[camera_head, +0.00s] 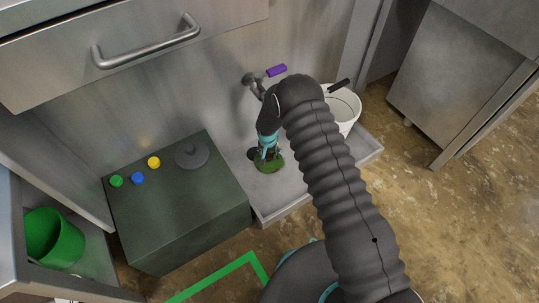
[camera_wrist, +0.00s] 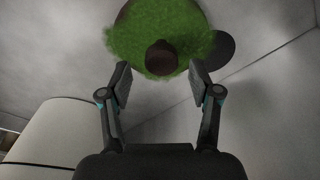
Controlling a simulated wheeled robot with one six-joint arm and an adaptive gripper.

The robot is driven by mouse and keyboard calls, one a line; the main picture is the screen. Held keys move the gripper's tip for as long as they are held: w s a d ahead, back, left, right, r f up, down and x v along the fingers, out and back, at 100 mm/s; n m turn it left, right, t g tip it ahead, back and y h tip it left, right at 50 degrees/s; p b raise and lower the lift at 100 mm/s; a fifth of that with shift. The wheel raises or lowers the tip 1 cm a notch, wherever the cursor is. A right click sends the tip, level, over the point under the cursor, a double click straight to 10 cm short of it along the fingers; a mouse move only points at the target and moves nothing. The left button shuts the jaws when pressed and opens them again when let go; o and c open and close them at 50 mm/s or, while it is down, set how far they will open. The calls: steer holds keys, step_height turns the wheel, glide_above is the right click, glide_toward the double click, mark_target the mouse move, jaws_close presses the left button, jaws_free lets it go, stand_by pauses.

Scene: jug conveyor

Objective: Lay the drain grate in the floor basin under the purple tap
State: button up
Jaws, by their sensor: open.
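The floor basin (camera_head: 287,206) is a shallow grey tray on the floor below the purple tap (camera_head: 276,71). A round, fuzzy green thing with a brown knob (camera_wrist: 160,57) lies in it; its green edge also shows in the head view (camera_head: 270,167). My gripper (camera_head: 268,146) is open above it. In the wrist view, my fingertips (camera_wrist: 160,78) stand either side of the green thing's near part, with nothing gripped. A dark disc (camera_wrist: 225,48), perhaps the drain hole, is partly hidden beside the green thing. A grey disc with a knob (camera_head: 192,154), possibly the grate, lies on the box.
The dark green box (camera_head: 180,215) left of the basin carries green, blue and yellow buttons (camera_head: 137,178). A white bucket (camera_head: 348,106) stands at the basin's right, under a black-handled tap (camera_head: 339,85). A green bin (camera_head: 54,238) is at left. Open floor lies right.

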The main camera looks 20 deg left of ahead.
mark_target(268, 159)
step_height(268, 159, up, 9)
steer(key=s+p, duration=0.1)
steer(key=p, duration=0.1)
steer(key=shift+s+f+p, duration=0.15)
steer(key=shift+f+p, duration=0.05)
steer(key=shift+p, duration=0.15)
